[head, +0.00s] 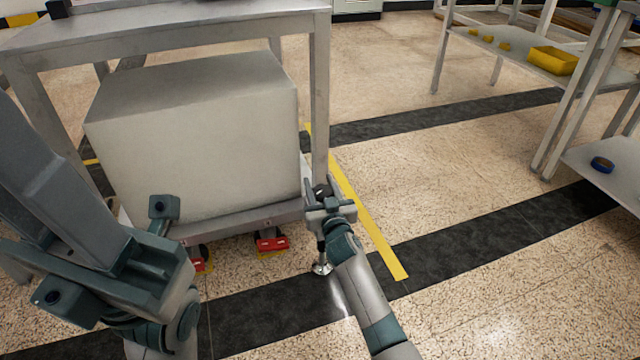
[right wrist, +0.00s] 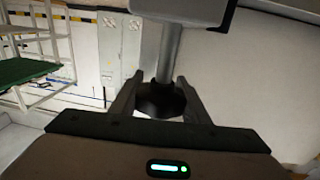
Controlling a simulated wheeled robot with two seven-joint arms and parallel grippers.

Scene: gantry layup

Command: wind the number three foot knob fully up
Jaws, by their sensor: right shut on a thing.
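The foot knob (right wrist: 160,98) is a dark round collar on a grey post, seen between the fingers in the right wrist view. My right gripper (head: 320,190) is shut on it at the front right corner of the low frame (head: 240,225). Below it, a slim foot stem ends in a shiny round pad (head: 321,268) near the floor. The fingers hide part of the knob in the head view. No number is readable.
A big pale block (head: 195,135) sits on the frame, under a grey metal table (head: 170,35). Racks with a yellow bin (head: 553,60) stand at the right. The floor (head: 500,265) between is open.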

